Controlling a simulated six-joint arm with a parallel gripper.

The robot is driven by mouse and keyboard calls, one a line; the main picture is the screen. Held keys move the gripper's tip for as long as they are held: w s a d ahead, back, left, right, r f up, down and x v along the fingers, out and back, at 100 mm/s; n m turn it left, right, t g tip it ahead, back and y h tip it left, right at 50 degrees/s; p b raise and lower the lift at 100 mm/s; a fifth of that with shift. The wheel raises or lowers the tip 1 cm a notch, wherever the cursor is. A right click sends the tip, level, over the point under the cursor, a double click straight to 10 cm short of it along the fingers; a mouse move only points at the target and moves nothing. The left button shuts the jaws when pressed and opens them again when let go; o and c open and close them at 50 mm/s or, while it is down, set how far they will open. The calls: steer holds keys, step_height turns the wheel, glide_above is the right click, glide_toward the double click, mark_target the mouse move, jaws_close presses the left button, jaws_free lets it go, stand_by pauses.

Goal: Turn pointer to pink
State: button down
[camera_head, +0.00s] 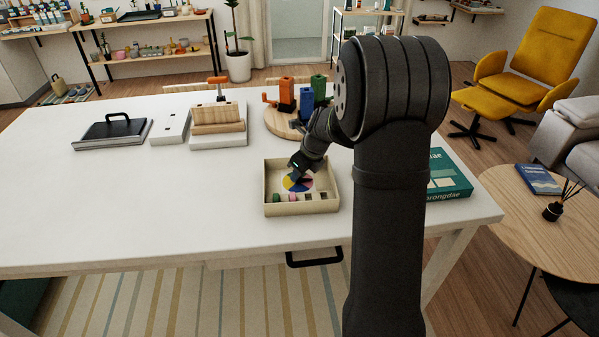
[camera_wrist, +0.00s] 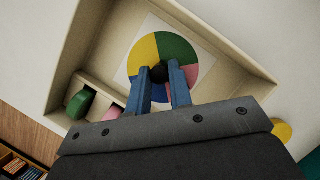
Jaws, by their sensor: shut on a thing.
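A shallow cream tray (camera_head: 270,210) holds a flat spinner disc (camera_head: 288,184) with coloured sectors. In the wrist view the disc (camera_wrist: 178,50) shows yellow at the left, green at the top, pink at the right and blue below. My gripper (camera_wrist: 161,78) reaches down over the disc's centre, its two blue fingers shut on the black pointer knob (camera_wrist: 159,71). In the head view my gripper (camera_head: 298,178) is small and partly hidden by my wrist. Which way the pointer points cannot be told. Part of the lower disc is hidden behind my fingers.
The tray's front compartments hold a green piece (camera_wrist: 81,103) and a pink piece (camera_wrist: 112,113). A round wooden board with coloured blocks (camera_head: 287,94) stands behind the tray. A teal book (camera_head: 449,178) lies at the right. The white table (camera_head: 130,200) is clear at left.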

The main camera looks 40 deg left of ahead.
steer(key=c, duration=1.3)
jaws_free()
steer(key=shift+r, duration=0.1)
steer(key=v, duration=1.7)
steer(key=shift+d, duration=0.15)
steer(key=x, duration=1.7)
